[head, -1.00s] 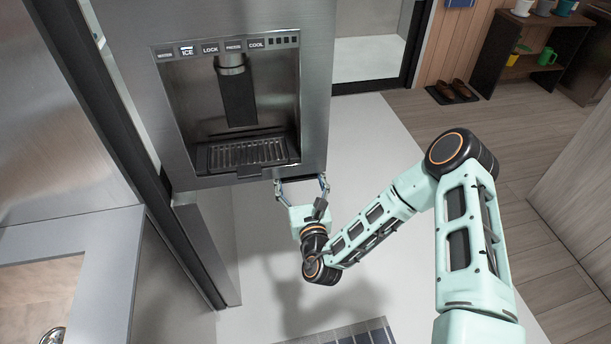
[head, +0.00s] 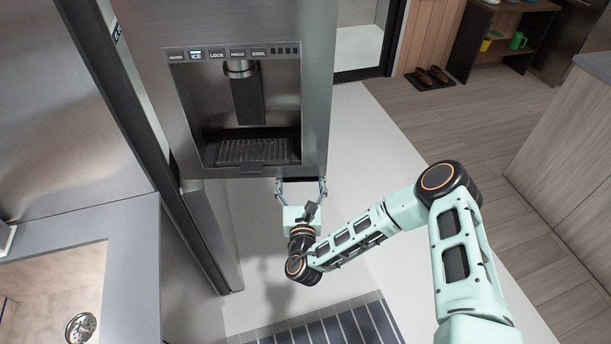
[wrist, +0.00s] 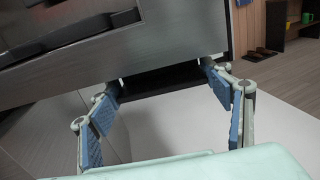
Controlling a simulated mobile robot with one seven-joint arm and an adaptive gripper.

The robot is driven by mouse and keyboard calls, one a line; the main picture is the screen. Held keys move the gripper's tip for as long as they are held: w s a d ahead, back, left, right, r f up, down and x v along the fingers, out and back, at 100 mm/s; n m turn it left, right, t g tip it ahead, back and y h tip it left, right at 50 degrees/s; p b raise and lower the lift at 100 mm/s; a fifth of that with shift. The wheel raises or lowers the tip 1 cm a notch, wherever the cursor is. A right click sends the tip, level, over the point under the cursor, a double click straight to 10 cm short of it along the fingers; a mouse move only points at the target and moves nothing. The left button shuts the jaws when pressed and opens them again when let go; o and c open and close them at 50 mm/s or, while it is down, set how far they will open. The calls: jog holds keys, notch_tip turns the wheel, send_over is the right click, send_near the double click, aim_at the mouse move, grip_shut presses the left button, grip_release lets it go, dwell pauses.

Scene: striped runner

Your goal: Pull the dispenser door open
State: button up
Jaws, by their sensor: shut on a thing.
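The dispenser door (head: 230,28) is a brushed steel door with a recessed ice and water dispenser (head: 240,110) and a row of labelled buttons above it. It stands swung out from the steel body at its left. My gripper (head: 302,184) is at the door's lower edge, right of the dispenser's middle. In the wrist view, the blue-padded fingers of my gripper (wrist: 160,80) are spread wide, one on each side of a dark strip under the door (wrist: 185,38). They hold the door there; the exact contact is partly hidden.
A counter with a sink (head: 82,327) is at the lower left. A striped runner (head: 325,325) lies on the floor in front. Shoes on a mat (head: 435,80) and a shelf (head: 510,40) are at the back right. The wood floor at right is open up to a cabinet (head: 570,150).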

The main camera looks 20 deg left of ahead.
jog(key=shift+s+d, duration=0.1)
jog(key=shift+s, duration=0.2)
dwell(0.4)
jog(key=o, duration=1.4)
jog(key=v, duration=1.2)
